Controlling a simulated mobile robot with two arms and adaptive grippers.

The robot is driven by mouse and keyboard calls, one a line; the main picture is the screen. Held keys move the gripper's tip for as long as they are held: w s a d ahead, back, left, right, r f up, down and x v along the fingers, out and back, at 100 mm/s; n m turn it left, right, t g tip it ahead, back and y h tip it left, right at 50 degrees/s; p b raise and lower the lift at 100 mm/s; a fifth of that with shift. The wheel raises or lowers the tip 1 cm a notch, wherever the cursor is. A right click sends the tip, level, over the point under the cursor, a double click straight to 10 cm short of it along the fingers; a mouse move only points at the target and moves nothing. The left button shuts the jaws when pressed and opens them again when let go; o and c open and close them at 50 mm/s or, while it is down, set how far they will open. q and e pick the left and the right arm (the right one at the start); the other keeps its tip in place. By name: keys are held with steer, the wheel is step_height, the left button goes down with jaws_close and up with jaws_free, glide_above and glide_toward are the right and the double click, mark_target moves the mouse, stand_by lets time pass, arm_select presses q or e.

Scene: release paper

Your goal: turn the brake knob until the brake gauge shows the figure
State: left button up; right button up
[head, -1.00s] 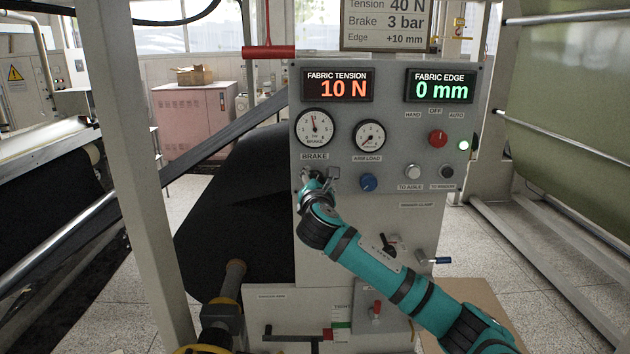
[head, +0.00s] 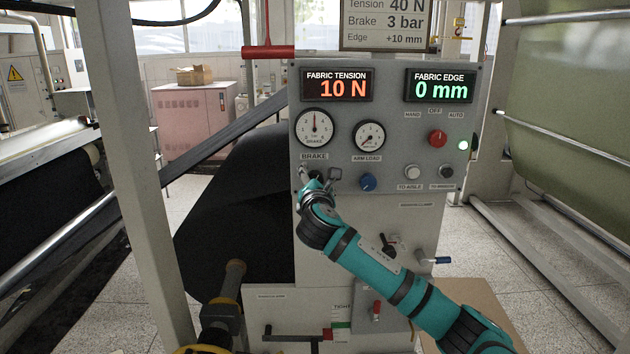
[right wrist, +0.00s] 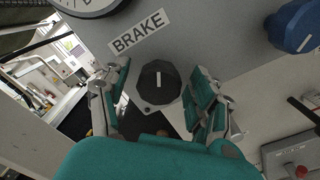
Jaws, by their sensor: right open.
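The brake knob (right wrist: 159,82) is black and faceted with a white mark, below the BRAKE label in the right wrist view. In the head view my gripper mostly hides it. My right gripper (head: 319,175) is open, its fingers apart on either side of the knob with gaps showing in the right wrist view. The round white brake gauge (head: 314,128) is above the BRAKE label, its needle about straight up; its figures are too small to read surely. The sign (head: 386,24) reads Tension 40 N, Brake 3 bar, Edge +10 mm. My left gripper is out of view.
The grey panel (head: 400,128) also bears an arm load gauge (head: 369,136), a blue knob (head: 368,182), a red knob (head: 438,138) and push buttons. Displays read 10 N and 0 mm. A blue-tipped lever (head: 440,261) juts out lower right. A beige post (head: 125,150) stands left.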

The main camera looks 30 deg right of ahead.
steer(key=shift+s, duration=0.1)
steer(key=v, duration=1.1)
steer(key=shift+s+a, duration=0.15)
steer(key=shift+s, duration=0.2)
steer(key=shift+f, duration=0.1)
